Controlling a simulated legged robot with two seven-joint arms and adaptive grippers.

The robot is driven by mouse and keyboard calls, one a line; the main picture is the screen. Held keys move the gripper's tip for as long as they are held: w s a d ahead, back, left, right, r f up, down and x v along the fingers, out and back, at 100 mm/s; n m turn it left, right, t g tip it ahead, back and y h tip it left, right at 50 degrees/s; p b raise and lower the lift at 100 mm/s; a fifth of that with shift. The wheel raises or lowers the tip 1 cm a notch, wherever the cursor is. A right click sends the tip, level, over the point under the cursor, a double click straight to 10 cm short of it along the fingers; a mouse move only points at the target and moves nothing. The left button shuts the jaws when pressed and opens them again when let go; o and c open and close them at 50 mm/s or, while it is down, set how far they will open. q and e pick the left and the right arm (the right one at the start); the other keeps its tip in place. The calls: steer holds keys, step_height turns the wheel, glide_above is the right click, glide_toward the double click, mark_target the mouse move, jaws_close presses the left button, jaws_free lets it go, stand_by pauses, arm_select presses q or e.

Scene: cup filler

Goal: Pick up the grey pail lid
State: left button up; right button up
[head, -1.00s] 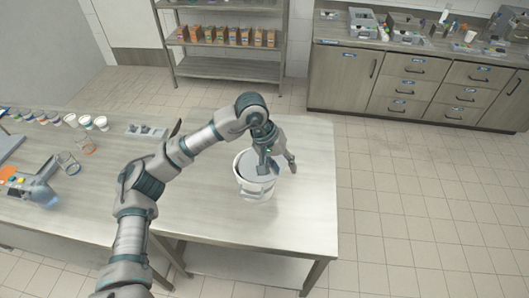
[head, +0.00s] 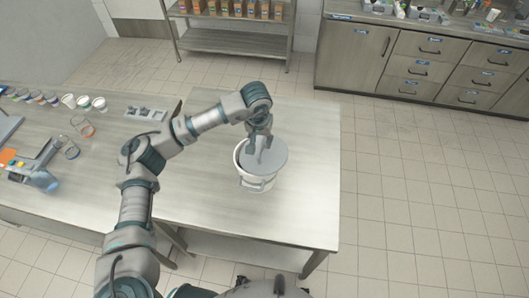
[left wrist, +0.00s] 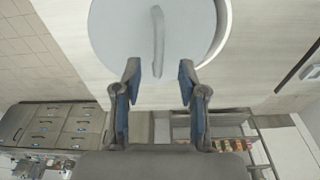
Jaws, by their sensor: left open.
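The grey pail lid (head: 268,157) is a flat disc with a raised bar handle, lying on top of the white pail (head: 256,182) on the right table. It sits off-centre to the right, so the pail's left rim shows. In the left wrist view the lid (left wrist: 120,28) fills the top, its handle (left wrist: 158,42) running away from the gripper. My left gripper (head: 260,142) is at the lid's far side, over the handle's far end in the head view. My right gripper is out of view.
The right table (head: 300,215) is bare around the pail. The left table holds several small cups (head: 84,102), a grey tray (head: 146,114), clear glasses (head: 70,150) and a grey device (head: 42,178). A shelf (head: 232,40) and drawer cabinets (head: 420,65) stand beyond open floor.

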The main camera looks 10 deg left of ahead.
mark_target(262, 146)
arm_select(q)
steer(key=shift+d+f+p, duration=0.15)
steer(key=shift+f+p, duration=0.15)
steer(key=shift+f, duration=0.35)
steer(key=f, duration=0.1)
steer(key=f+p, duration=0.1)
steer(key=f, duration=0.1)
steer(key=shift+w+f, duration=0.3)
steer(key=shift+w, duration=0.1)
steer(key=shift+f, duration=0.2)
jaws_close()
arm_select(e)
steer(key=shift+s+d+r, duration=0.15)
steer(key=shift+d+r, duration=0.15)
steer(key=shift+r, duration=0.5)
